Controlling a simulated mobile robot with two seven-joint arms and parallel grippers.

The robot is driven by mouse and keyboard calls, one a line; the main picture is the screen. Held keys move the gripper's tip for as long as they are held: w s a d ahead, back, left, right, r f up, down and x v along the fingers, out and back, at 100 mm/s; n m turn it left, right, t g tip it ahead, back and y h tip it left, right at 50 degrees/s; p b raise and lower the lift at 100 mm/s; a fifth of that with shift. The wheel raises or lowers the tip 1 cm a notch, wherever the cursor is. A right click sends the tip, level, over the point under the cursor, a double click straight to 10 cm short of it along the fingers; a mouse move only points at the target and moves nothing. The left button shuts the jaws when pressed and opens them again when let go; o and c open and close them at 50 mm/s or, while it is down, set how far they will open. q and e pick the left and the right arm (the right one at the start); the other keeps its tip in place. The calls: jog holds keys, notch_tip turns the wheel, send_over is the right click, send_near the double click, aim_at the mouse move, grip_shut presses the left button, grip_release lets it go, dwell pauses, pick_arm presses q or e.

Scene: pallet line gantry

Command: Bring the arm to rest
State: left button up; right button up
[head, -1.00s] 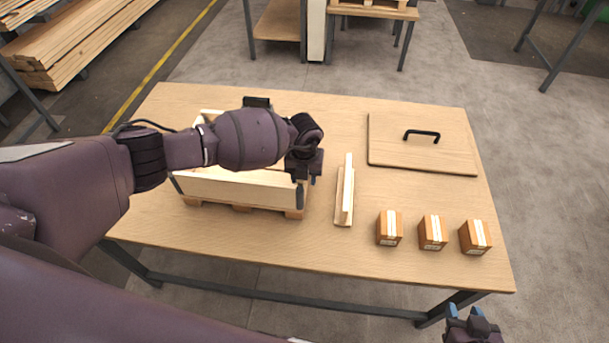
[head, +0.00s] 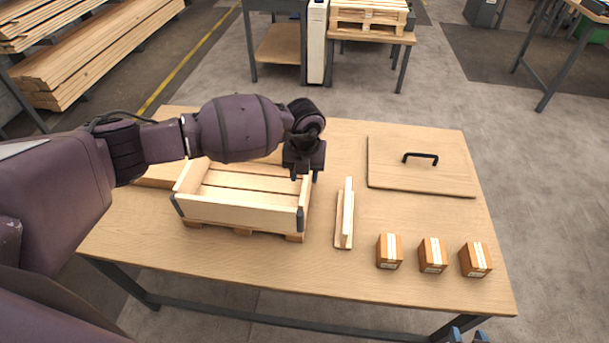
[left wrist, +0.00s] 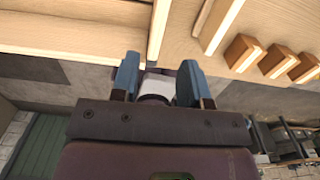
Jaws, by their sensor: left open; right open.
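My left arm reaches in from the left over the table (head: 400,293). In the head view its gripper (head: 304,175) hangs at the right end of an open wooden crate (head: 240,213), pointing down. The left wrist view shows its two blue-grey fingers (left wrist: 158,82) apart, with no object held between them. My right gripper (head: 468,335) shows only as blue fingertips at the bottom edge of the head view, in front of the table and clear of everything on it.
An upright wooden piece on a base (head: 344,215) stands right of the crate. Three small brown boxes (head: 432,255) line the front right. A flat board with a black handle (head: 421,180) lies behind them. Part of another board (head: 155,175) shows beyond my left arm.

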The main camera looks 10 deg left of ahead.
pick_arm(q)
jog(key=d+r+m+h, duration=0.3)
jog(key=d+r+h, duration=0.9)
jog(key=d, duration=0.4)
notch_tip(320, 180, up, 9)
jog(key=n+t+h, duration=0.6)
jog(key=n+t, duration=0.1)
jog(key=t, duration=0.1)
jog(key=s+a+f+n+t+y, duration=0.2)
jog(key=a+f+n+t+y, duration=0.3)
jog(key=a+n, duration=0.5)
jog(key=s+a+f+n+t+y, duration=0.1)
jog(key=a+f+n+t+y, duration=0.3)
jog(key=a+f+n+y, duration=0.55)
jog(key=s+a+f+n+g+y, duration=0.2)
jog(key=s+a+f+n, duration=0.3)
jog(key=s+f, duration=0.3)
jog(key=s+a+f+n+g+y, duration=0.1)
jog(key=s+a+f+n+g, duration=0.2)
jog(key=s, duration=1.2)
jog(key=a+f+n, duration=0.2)
jog(key=a+f, duration=0.1)
jog(key=f, duration=0.2)
jog(key=shift+s+a+f+y, duration=0.15)
jog(key=shift+s+f+y, duration=0.15)
jog(key=shift+f+y, duration=0.05)
